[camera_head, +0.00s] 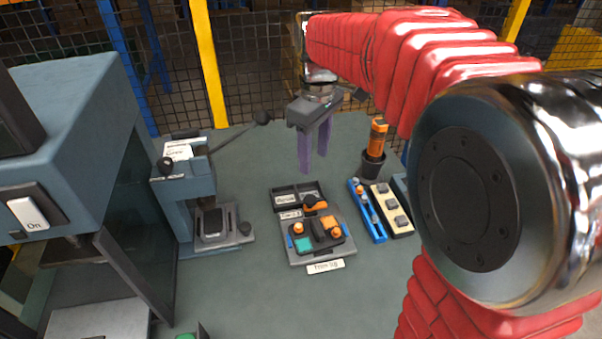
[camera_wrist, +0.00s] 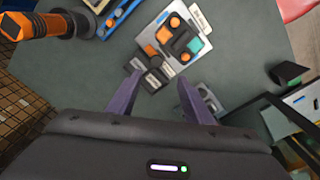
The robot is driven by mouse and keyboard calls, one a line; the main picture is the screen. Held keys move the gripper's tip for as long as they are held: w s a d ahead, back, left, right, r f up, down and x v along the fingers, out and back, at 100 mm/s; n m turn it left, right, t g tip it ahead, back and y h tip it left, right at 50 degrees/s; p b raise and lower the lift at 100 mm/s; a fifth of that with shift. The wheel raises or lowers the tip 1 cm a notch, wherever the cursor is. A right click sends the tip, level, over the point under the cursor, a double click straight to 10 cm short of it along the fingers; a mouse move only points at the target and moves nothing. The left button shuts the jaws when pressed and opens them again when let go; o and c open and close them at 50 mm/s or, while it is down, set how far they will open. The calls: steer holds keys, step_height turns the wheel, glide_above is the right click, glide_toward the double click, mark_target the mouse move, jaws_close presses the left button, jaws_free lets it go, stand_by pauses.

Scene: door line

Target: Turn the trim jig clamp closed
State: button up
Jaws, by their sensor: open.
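The trim jig (camera_head: 345,247) is a grey plate with a dark fixture, orange knobs and a teal block. It lies flat on the table behind a "Trim jig" label (camera_head: 325,266). What looks like its clamp, an orange piece with a black knob (camera_head: 315,203), is at the back edge of the jig. The jig (camera_wrist: 208,62) also shows ahead of the fingers in the wrist view. I cannot tell how far the clamp is turned. My gripper (camera_head: 314,163) is open and empty, its purple fingers pointing down above and behind the jig. The fingers (camera_wrist: 160,80) are apart in the wrist view.
Two dark labelled bins (camera_head: 285,200) adjoin the jig's back. A blue rack (camera_head: 367,212) and a cream tray (camera_head: 392,212) lie to its right. An orange-handled tool (camera_head: 378,138) stands in a black cup (camera_head: 372,164). A lever press (camera_head: 182,195) stands left. Table is clear in front.

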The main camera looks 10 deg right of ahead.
mark_target(310, 198)
steer(key=shift+w+f+n, duration=0.2)
steer(key=shift+w+f, duration=0.05)
steer(key=shift+w, duration=0.25)
steer(key=shift+w+f+n, duration=0.2)
steer(key=shift+w+f, duration=0.05)
steer(key=shift+w, duration=0.2)
step_height(310, 198, down, 14)
steer(key=shift+r, duration=0.1)
stand_by(0.4)
steer(key=c, duration=1.1)
